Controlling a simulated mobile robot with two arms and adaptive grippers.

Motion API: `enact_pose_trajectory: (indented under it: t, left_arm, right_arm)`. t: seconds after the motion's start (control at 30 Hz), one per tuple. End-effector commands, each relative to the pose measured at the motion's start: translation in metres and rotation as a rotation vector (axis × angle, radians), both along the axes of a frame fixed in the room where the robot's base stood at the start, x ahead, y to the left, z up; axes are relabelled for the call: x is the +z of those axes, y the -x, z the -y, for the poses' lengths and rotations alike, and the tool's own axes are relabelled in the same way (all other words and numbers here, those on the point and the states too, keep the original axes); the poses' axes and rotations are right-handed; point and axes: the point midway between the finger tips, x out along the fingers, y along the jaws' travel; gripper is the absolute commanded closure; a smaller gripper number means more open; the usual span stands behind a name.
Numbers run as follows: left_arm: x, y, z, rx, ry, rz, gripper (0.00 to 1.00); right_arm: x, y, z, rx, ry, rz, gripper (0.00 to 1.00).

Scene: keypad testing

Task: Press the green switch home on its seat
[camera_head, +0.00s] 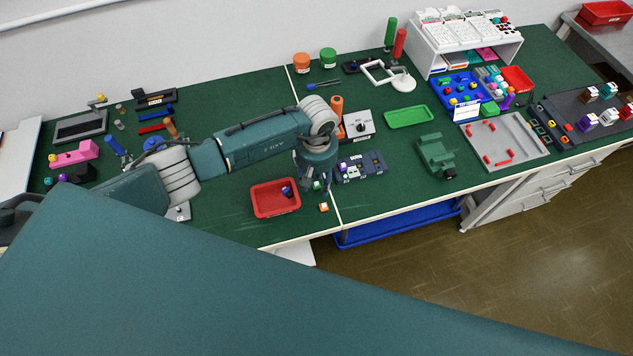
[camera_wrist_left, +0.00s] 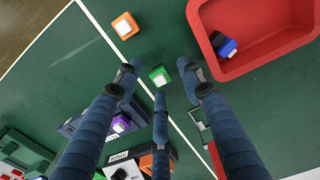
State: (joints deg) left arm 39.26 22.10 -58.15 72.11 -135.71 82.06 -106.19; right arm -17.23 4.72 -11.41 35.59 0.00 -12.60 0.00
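The green switch (camera_wrist_left: 160,75), a small green block with a pale top, shows in the left wrist view between the spread fingertips of my left gripper (camera_wrist_left: 160,80). Gaps show between it and the two outer fingers; whether it touches the middle finger I cannot tell. It appears to be on the green mat. The seat is not clear. My right gripper is not in view.
A red tray (camera_head: 274,208) with a blue-and-black switch inside is close to the left gripper. An orange switch (camera_head: 323,207) stands at the bench's front edge. A dial box (camera_head: 359,124) and a green fixture (camera_head: 434,157) flank the board.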

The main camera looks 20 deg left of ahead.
Motion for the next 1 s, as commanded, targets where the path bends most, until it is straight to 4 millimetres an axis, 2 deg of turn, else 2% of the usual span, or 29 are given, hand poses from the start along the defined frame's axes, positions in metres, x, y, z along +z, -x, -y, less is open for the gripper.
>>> enact_pose_trajectory:
  t: [0.1,0.33,0.47,0.53,1.0]
  left_arm:
    - [-0.0082,0.0002,-0.0002,0.000,0.000,0.000,0.61]
    - [-0.0095,-0.0001,-0.0003,-0.001,-0.001,0.001,0.63]
    - [-0.0093,0.0000,-0.0004,0.000,-0.001,0.001,0.89]
    - [-0.0093,0.0000,-0.0004,0.000,-0.001,0.001,0.95]
    - [-0.0051,-0.0005,-0.0008,0.000,-0.001,0.001,0.93]
  right_arm:
    - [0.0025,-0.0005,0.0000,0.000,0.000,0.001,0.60]
    - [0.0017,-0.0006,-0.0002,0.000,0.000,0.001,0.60]
    - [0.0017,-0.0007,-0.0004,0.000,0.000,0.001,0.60]
    - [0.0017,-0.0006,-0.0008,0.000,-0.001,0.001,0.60]
    - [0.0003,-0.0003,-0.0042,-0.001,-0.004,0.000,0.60]
